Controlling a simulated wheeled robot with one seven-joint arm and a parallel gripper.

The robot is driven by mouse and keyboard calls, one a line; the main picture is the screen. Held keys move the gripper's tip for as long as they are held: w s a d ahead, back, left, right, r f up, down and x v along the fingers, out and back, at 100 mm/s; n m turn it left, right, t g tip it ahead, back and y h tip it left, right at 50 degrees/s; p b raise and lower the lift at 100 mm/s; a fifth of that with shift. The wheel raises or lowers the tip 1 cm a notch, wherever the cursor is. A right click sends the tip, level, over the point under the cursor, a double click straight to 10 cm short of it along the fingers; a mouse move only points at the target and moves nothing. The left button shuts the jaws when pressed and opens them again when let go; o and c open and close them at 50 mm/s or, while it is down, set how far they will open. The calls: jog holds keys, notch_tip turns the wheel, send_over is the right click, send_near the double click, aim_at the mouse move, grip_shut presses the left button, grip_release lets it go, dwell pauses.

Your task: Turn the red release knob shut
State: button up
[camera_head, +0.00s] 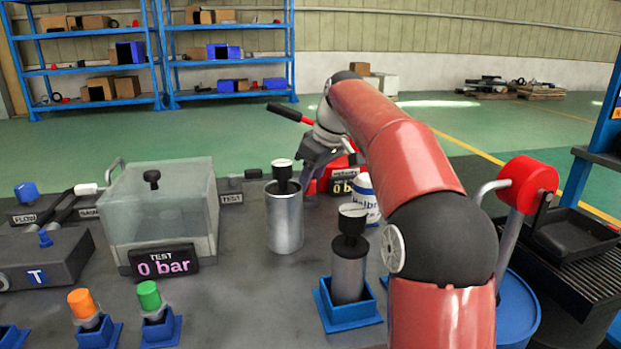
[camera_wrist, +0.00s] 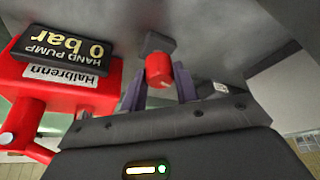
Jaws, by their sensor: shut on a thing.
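The red release knob (camera_wrist: 159,70) shows in the wrist view, a short red cylinder on a dark mount. My gripper (camera_wrist: 160,82) has its two grey-purple fingers on either side of the knob, shut on it. How far the knob is turned I cannot tell. The red hand pump (camera_wrist: 75,92) is beside it, with a dark display (camera_wrist: 66,46) reading 0 bar. In the head view my gripper (camera_head: 320,160) is at the pump (camera_head: 327,178) near the back of the bench, and the knob is hidden there.
A metal cylinder with a black top (camera_head: 285,215) stands just left of my arm. A second cylinder (camera_head: 349,270) stands in a blue holder, close to my arm. A white can (camera_head: 366,200) is by the pump. A clear test box (camera_head: 165,215) is at the left.

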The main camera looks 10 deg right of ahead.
jog(key=shift+n+g, duration=0.3)
jog(key=shift+n, duration=0.6)
jog(key=o, duration=1)
jog(key=shift+d+v, duration=0.2)
jog(key=shift+v, duration=3.65)
